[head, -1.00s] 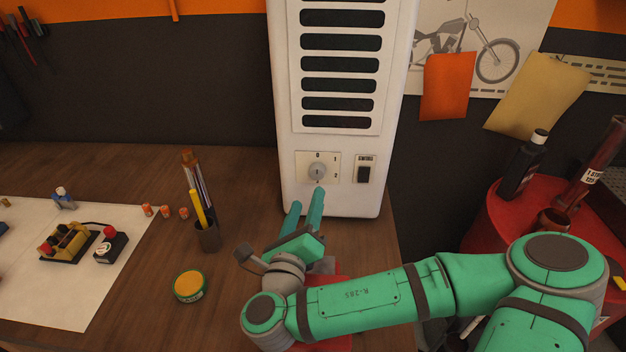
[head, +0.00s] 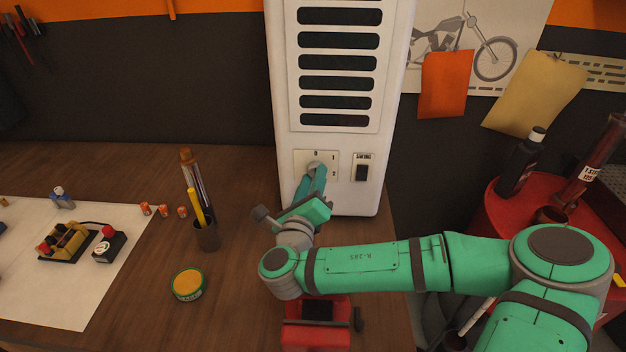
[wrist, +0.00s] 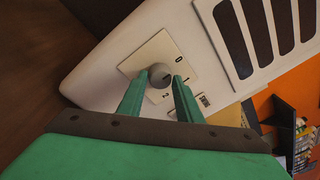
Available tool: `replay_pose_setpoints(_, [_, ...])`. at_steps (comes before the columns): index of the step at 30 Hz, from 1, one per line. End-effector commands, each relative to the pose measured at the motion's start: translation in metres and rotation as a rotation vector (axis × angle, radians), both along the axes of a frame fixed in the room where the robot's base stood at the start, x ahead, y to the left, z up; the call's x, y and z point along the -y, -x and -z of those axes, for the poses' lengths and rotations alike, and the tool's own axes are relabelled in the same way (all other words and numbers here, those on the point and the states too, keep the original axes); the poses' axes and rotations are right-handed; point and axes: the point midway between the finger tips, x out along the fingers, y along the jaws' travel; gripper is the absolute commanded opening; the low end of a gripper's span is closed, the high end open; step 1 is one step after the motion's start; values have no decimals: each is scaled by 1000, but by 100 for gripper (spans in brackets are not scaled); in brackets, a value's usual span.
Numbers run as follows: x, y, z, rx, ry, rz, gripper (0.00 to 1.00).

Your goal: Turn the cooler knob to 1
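The white cooler (head: 349,190) stands upright on the wooden bench. Its round grey knob (wrist: 161,75) sits on a pale dial plate (wrist: 135,66) marked 0, 1 and 2. My gripper (wrist: 160,82) is at the knob with its two green fingers apart, one on each side of it. I cannot tell whether the fingertips touch the knob. In the head view my gripper (head: 316,171) covers most of the knob and the lower part of the plate. The knob's pointer is too small to read.
A dark swing switch (head: 362,172) is just right of the dial. A pen cup (head: 207,236) and a yellow-green tin (head: 188,284) stand on the bench to the left. A red object (head: 318,335) lies beneath my wrist.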

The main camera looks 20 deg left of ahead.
Motion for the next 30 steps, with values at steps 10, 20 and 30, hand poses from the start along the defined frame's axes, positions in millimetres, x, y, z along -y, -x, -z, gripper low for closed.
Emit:
replay_pose_setpoints(10, [1,0,0,-4,-12,1,6])
replay_pose_setpoints(20, [1,0,0,-46,-158,3,6])
replay_pose_setpoints(30, [1,0,-1,-132,-456,3,6])
